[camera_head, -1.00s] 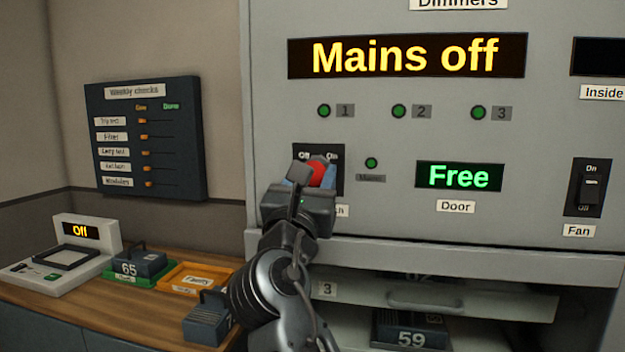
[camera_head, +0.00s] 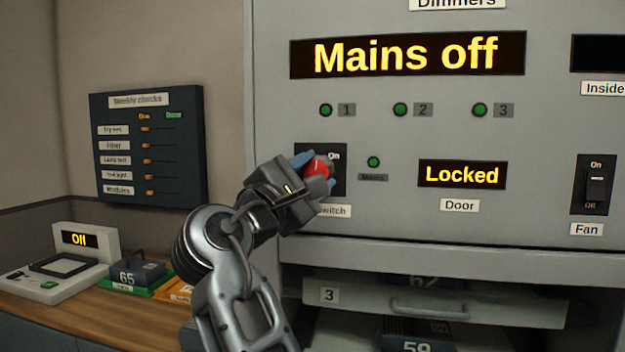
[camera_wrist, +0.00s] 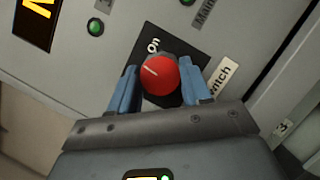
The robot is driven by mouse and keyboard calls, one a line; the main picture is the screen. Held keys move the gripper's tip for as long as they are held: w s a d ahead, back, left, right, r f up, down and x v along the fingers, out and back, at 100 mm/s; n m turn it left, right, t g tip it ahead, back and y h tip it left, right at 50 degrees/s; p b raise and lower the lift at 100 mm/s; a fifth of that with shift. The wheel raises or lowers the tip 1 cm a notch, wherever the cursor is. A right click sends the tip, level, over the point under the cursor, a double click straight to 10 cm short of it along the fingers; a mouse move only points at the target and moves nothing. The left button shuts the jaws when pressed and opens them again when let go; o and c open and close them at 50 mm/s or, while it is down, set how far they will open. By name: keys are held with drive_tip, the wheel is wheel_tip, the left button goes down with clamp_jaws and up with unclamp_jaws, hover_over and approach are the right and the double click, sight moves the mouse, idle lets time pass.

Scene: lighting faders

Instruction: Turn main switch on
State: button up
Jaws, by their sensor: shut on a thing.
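The main switch is a red round knob (camera_head: 317,168) on a black plate (camera_head: 338,180) on the grey dimmer cabinet. My gripper (camera_head: 308,168) is shut on the knob, with a blue finger on each side of it. The "Off" label is hidden behind my gripper. The large display (camera_head: 408,54) reads "Mains off". The door display (camera_head: 462,174) reads "Locked".
A fan rocker switch (camera_head: 594,185) is at the right. A shelf with a handle (camera_head: 430,308) juts out below the panel. A weekly checks board (camera_head: 150,148) hangs on the left wall. A wooden bench (camera_head: 60,312) with boxes stands at lower left.

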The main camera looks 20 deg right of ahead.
drive_tip(key=m+g, duration=0.1)
drive_tip(key=m, duration=0.1)
drive_tip(key=m+g, duration=0.1)
drive_tip(key=m, duration=0.1)
drive_tip(key=shift+r+m+y, duration=0.1)
drive_tip(key=shift+m+y, duration=0.2)
drive_tip(key=shift+m, duration=0.1)
drive_tip(key=shift+m+g+y, duration=0.3)
drive_tip(key=shift+m+y, duration=0.2)
drive_tip(key=shift+m, duration=1)
drive_tip(key=o, duration=1.1)
drive_tip(key=shift+c, duration=0.2)
drive_tip(key=b+v, duration=0.1)
drive_tip(key=v, duration=0.7)
drive_tip(key=shift+w, duration=0.15)
